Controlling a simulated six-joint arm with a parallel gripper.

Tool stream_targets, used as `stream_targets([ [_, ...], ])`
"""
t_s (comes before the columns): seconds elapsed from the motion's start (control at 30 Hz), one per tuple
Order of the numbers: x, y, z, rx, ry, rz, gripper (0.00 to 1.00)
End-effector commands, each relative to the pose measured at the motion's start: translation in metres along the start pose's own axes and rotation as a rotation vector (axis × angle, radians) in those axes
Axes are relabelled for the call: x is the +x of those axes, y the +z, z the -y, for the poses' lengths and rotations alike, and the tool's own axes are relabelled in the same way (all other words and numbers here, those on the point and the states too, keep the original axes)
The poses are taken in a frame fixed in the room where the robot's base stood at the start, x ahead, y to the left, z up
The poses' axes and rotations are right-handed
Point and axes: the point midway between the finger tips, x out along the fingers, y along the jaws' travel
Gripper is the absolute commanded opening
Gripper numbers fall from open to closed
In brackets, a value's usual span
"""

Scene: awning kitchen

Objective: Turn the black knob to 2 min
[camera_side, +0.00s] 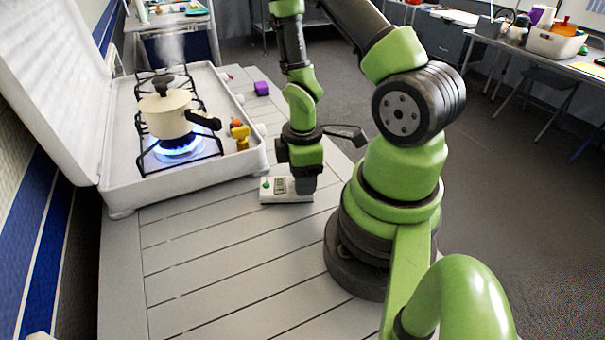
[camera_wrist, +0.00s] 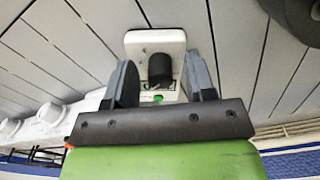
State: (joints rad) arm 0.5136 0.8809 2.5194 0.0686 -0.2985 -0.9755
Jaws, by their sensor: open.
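The black knob (camera_wrist: 160,69) stands on a white timer box (camera_wrist: 134,42) in the wrist view. In the side view the timer box (camera_side: 272,197) lies on the grey slatted table, with a green button and a small display on its left part. My gripper (camera_wrist: 163,80) is open, with one finger on each side of the knob and a visible gap to both. In the side view my gripper (camera_side: 301,188) points down over the right part of the box and hides the knob. I cannot read the knob's setting or the display.
A white camping stove (camera_side: 190,181) stands left of the box, with a steaming pot (camera_side: 166,116) over a blue flame. The table's front (camera_side: 230,270) is clear.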

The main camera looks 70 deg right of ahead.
Motion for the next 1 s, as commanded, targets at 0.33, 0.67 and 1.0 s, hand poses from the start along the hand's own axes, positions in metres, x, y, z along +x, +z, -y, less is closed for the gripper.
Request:
stream_targets([
  [0.33,0.0003,0.0,-0.0001,0.0,0.0,0.0,0.27],
  [0.67,0.0002,0.0,0.0,0.011,0.0,0.0,0.01],
  [1.0,0.0002,0.0004,0.0005,0.172,0.001,0.002,0.01],
])
